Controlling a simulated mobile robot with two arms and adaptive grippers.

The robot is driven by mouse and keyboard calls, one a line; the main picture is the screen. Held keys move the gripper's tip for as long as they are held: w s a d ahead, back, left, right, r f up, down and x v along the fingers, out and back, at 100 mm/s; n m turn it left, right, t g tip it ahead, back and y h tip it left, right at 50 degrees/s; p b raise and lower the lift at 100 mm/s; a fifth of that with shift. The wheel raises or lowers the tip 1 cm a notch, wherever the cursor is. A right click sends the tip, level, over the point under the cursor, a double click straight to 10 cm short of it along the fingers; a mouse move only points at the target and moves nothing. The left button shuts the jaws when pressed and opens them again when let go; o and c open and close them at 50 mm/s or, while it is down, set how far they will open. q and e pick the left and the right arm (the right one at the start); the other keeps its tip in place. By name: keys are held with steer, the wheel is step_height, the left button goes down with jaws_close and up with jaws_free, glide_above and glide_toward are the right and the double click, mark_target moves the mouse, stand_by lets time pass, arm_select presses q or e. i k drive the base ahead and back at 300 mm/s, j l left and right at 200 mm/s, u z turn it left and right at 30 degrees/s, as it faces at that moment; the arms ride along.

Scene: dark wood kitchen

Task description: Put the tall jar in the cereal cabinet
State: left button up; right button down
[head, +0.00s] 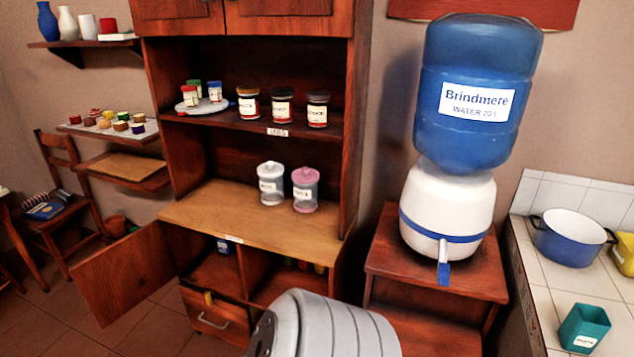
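Two clear lidded jars stand upright side by side on the hutch's wooden counter: one with a white lid (271,184) and one with a pink lid (305,190). Both have white labels too small to read. They look similar in height, and I cannot tell which, if either, is the tall jar. Below the counter is a cabinet with its left door (126,281) swung open. A dark item (224,246) is inside its left compartment. I cannot read a cereal label on it. Neither of my grippers is in view.
Several small jars (282,105) stand on the shelf above, beside a round board (203,106) with small containers. A drawer (214,318) is below the cabinet. A water dispenser (447,209) stands at right, near a blue pot (570,238). The counter front is clear.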

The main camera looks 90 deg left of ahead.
mark_target(224, 275)
steer(key=u, duration=1.2)
steer(key=j+u, duration=0.25)
steer(key=j, duration=0.5)
steer(key=j+u, duration=0.3)
steer(key=j, duration=0.4)
steer(key=i+j, duration=0.1)
steer(key=j, duration=0.35)
steer(key=i+j, duration=0.1)
steer(key=j, duration=0.85)
steer(key=i, duration=0.05)
